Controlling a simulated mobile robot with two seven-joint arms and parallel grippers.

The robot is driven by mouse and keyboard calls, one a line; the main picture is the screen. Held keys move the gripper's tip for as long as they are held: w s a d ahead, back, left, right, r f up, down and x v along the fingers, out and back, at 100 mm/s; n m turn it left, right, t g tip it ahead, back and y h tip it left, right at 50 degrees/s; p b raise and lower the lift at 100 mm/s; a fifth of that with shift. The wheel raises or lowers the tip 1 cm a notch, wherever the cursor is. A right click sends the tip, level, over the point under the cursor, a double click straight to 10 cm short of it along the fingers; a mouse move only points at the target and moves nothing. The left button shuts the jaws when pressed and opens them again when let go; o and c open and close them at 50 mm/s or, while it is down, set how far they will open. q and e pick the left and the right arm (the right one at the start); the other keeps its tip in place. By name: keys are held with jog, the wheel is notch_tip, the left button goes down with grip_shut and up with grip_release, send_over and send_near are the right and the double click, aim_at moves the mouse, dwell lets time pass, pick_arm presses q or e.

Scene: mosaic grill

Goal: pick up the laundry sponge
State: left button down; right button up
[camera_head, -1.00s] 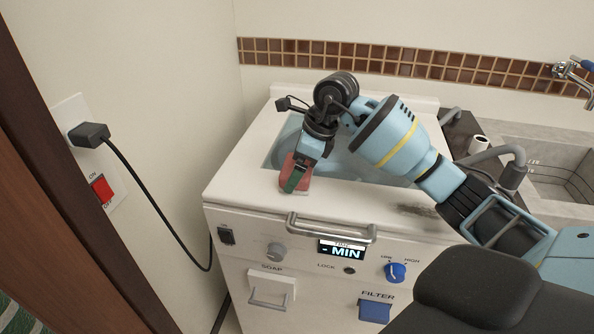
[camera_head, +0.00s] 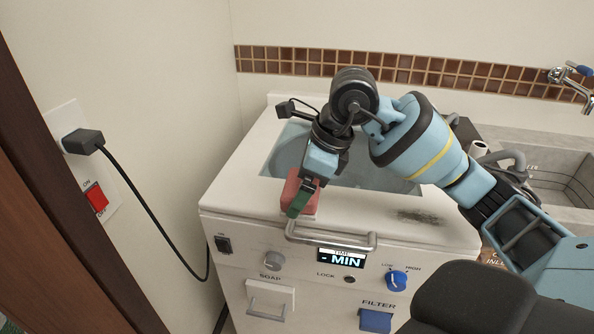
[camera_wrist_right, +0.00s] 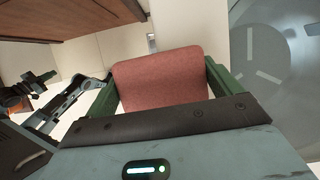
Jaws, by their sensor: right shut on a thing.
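The laundry sponge (camera_head: 291,190) is a reddish-pink block with rounded corners. In the head view it is at the front left edge of the white washer's top, partly hidden by my right gripper (camera_head: 299,200). In the right wrist view the sponge (camera_wrist_right: 163,78) fills the space between the green fingers of my right gripper (camera_wrist_right: 160,88). The right gripper is shut on the sponge. Whether the sponge still touches the washer top cannot be told.
The white washer (camera_head: 240,190) has an open basin (camera_head: 375,182) behind the gripper and a handle (camera_head: 330,238) in front. A stone sink (camera_head: 560,165) with a faucet is at right. A wall plug and cable (camera_head: 150,200) hang at left. The washer top's front right is clear apart from a dark smudge.

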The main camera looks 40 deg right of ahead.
aim_at(309, 208)
pick_arm(q)
jog(key=shift+w+f, duration=0.1)
jog(key=shift+w, duration=0.05)
pick_arm(e)
jog(key=s+a, duration=0.1)
jog(key=s, duration=0.1)
jog(key=s+a, duration=0.1)
jog(key=s, duration=0.1)
jog(key=s+a, duration=0.1)
jog(key=s, duration=0.1)
jog(key=shift+a+r, duration=0.15)
jog(key=shift+r, duration=0.2)
jog(key=shift+w, duration=0.1)
